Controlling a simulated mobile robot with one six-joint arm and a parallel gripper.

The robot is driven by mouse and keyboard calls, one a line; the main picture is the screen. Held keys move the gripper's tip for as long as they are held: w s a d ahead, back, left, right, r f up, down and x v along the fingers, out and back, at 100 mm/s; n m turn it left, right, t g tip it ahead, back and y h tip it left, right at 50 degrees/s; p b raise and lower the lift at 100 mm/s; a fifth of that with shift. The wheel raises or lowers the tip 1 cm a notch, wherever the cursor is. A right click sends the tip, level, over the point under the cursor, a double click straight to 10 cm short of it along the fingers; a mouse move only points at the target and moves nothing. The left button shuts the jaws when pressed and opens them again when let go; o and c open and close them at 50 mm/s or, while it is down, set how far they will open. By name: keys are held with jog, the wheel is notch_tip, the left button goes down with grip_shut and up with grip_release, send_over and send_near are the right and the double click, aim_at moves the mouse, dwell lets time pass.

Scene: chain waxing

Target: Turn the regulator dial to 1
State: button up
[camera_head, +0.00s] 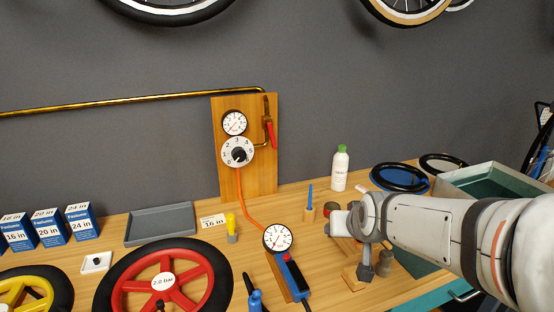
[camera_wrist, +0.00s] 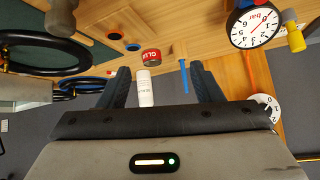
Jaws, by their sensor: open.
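The regulator dial (camera_head: 238,152) is a white numbered disc with a black knob, mounted on an upright wooden board (camera_head: 228,182) against the wall. The knob's setting is too small to read surely. A round gauge (camera_head: 234,123) sits just above it. In the wrist view, part of the white dial (camera_wrist: 268,106) shows at the right, partly hidden behind my gripper's body. My gripper (camera_wrist: 161,70) is open and empty, its two dark fingers apart. In the head view my arm reaches in from the right and ends over the bench, right of the board and clear of the dial.
A red-handled valve (camera_head: 268,130) is on the board's right. An orange hose (camera_head: 242,190) runs down to a gauge (camera_head: 278,239) on the bench. A red wheel (camera_head: 183,269) lies in front.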

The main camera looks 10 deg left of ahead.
jog(key=w+a+r+n+t+y, duration=0.1)
jog(key=w+a+r+t+y, duration=0.15)
jog(key=w+a, duration=0.75)
jog(key=n+t+y+b, duration=0.1)
jog(key=t+y, duration=0.3)
jog(key=t, duration=0.1)
send_near(240, 156)
jog(key=x, duration=0.2)
jog(key=p+x, duration=0.1)
jog(key=x, duration=0.6)
jog(key=shift+w+a, duration=0.15)
jog(key=shift+c, duration=0.3)
jog(key=c, duration=0.9)
